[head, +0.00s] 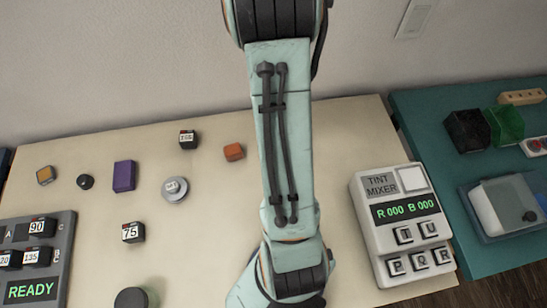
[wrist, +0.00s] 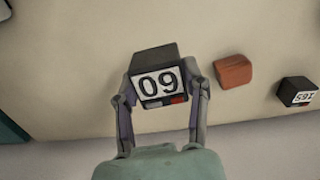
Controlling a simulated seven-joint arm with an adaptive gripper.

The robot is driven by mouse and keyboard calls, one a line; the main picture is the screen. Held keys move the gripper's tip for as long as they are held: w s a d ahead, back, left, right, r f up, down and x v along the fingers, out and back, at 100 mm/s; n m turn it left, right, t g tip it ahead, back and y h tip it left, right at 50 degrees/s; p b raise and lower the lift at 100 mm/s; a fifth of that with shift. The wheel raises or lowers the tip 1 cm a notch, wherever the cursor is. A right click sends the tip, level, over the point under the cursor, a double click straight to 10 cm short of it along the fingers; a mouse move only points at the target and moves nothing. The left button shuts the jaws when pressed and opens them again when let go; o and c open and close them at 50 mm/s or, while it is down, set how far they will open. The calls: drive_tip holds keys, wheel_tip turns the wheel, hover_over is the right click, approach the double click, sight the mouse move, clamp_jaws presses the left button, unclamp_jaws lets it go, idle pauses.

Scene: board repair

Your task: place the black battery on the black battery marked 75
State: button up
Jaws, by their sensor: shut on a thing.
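The black battery marked 75 (head: 133,232) sits on the table at the lower left of the head view, its top bare. My gripper (wrist: 160,98) is shut on a black battery (wrist: 157,55) with a white label, held between both fingers in the wrist view. The label reads 09 as pictured and may be upside down. The held battery and the gripper are hidden or out of frame in the head view. The battery marked 75 is not in the wrist view.
A small black battery (head: 188,139) and an orange block (head: 234,152) sit at the back. A purple block (head: 124,176) and a grey round piece (head: 174,190) lie left of centre. A READY panel (head: 65,235) with several batteries is left; a tint mixer (head: 365,215) is right.

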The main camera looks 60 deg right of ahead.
drive_tip(key=shift+r, duration=1.35)
drive_tip(key=shift+s+a, duration=0.15)
drive_tip(key=w+a+r+n, duration=0.2)
drive_tip(key=a+n, duration=0.4)
drive_tip(key=a, duration=0.3)
drive_tip(key=w+a+r+n, duration=0.1)
drive_tip(key=a+r+n, duration=0.3)
drive_tip(key=a, duration=0.6)
drive_tip(key=w+a+r+n, duration=0.1)
drive_tip(key=w+a+n, duration=0.1)
drive_tip(key=a+n, duration=0.6)
drive_tip(key=m, duration=0.1)
hover_over(130, 230)
drive_tip(key=f, duration=0.6)
drive_tip(key=s+f, duration=0.1)
drive_tip(key=f, duration=0.2)
drive_tip(key=shift+d, duration=0.15)
drive_tip(key=shift+w+f, duration=0.45)
drive_tip(key=shift+f, duration=1.55)
